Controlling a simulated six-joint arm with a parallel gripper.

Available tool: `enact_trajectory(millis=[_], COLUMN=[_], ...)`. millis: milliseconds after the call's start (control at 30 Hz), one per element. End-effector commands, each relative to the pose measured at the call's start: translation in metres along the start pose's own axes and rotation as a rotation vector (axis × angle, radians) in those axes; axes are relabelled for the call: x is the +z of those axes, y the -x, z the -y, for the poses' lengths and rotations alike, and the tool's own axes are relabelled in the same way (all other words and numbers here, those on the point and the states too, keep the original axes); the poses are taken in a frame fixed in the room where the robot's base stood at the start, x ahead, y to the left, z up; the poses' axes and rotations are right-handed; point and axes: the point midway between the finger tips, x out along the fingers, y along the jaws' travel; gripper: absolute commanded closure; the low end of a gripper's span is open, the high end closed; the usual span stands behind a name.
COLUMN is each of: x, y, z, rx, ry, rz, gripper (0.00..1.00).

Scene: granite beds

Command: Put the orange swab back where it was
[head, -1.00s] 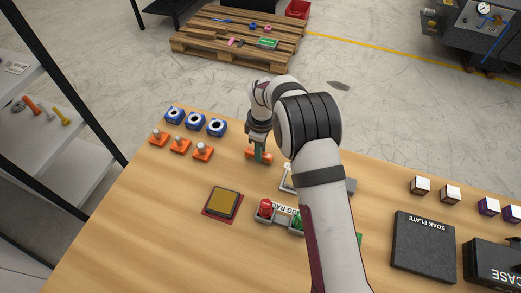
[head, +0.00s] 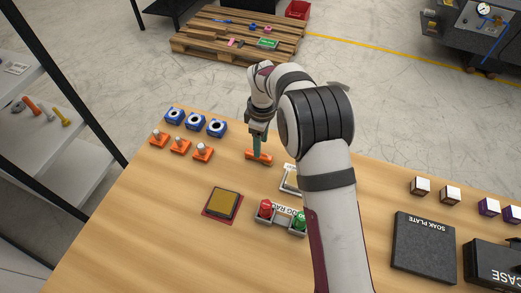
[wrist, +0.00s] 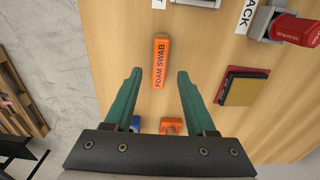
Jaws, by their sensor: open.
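The orange swab (head: 259,157), lettered "FOAM SWAB" in the wrist view (wrist: 160,62), lies flat on the wooden table. It is to the right of the row of orange pieces in the head view. My gripper (head: 257,143) is above the swab in the head view. How high the fingers are above the table is hard to tell.
Blue blocks (head: 195,121) and orange pieces (head: 180,146) stand to the left. A gold pad on a red base (head: 222,202) and a rack with a red piece (head: 265,208) and a green piece (head: 298,222) are nearer.

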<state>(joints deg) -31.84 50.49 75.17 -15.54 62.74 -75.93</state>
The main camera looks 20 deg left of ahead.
Motion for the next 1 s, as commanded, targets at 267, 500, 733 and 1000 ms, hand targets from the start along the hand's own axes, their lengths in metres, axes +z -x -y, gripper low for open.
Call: enact_trajectory(millis=[267,500,733,1000], x=[0.0,0.003,0.122,0.223], y=[0.065,0.078,0.166,0.175], z=[-0.001,0.001,0.07,0.257], rx=[0.002,0.0,-0.032,-0.125], ry=[0.0,-0.016,-0.736,-1.838], rz=[-0.001,0.0,-0.035,-0.066], gripper=[0.44,0.44,0.44,0.44])
